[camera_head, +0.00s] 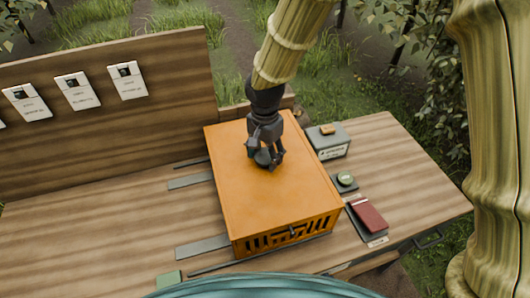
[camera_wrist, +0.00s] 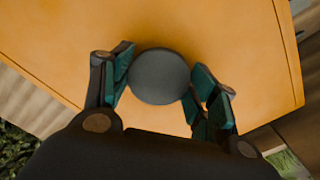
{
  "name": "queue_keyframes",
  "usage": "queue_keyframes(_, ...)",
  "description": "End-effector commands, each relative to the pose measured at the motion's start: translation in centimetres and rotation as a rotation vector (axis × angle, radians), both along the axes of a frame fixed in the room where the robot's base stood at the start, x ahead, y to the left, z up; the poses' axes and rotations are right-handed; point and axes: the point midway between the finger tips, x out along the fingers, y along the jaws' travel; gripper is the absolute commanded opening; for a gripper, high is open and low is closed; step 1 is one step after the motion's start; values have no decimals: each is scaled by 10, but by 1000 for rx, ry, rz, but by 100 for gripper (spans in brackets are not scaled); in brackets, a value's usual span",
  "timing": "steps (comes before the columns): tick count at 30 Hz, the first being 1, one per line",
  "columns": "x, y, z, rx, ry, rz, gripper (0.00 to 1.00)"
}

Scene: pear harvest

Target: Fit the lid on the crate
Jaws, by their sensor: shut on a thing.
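The orange lid (camera_head: 238,185) is a flat panel lying over the top of the orange slatted crate (camera_head: 288,237) on the wooden table. Its edges look roughly in line with the crate walls, but I cannot tell whether it is fully seated. A round dark grey knob (camera_wrist: 159,78) stands on the lid. My gripper (camera_head: 266,158) points down over the lid and is shut on the knob, with a finger on each side in the wrist view. The lid hides the inside of the crate.
A grey-green box (camera_head: 330,150), a small round tin (camera_head: 345,179) and a red notebook (camera_head: 368,215) lie close to the crate's right. Flat grey strips (camera_head: 202,247) lie at its left. A wooden backboard (camera_head: 130,130) with cards rises behind. The left tabletop (camera_head: 80,235) is clear.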

Motion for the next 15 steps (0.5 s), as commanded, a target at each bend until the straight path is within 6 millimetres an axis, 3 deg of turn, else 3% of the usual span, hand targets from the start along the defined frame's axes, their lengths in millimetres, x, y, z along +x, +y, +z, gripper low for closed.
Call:
queue_keyframes(1, 0, 0, -1, 0, 0, 0, 26)
queue_keyframes(2, 0, 0, 0, 1, -1, 0, 64)
queue_keyframes(3, 0, 0, 0, 1, -1, 0, 68)
queue_keyframes(15, 0, 0, 5, 0, 0, 0, 68)
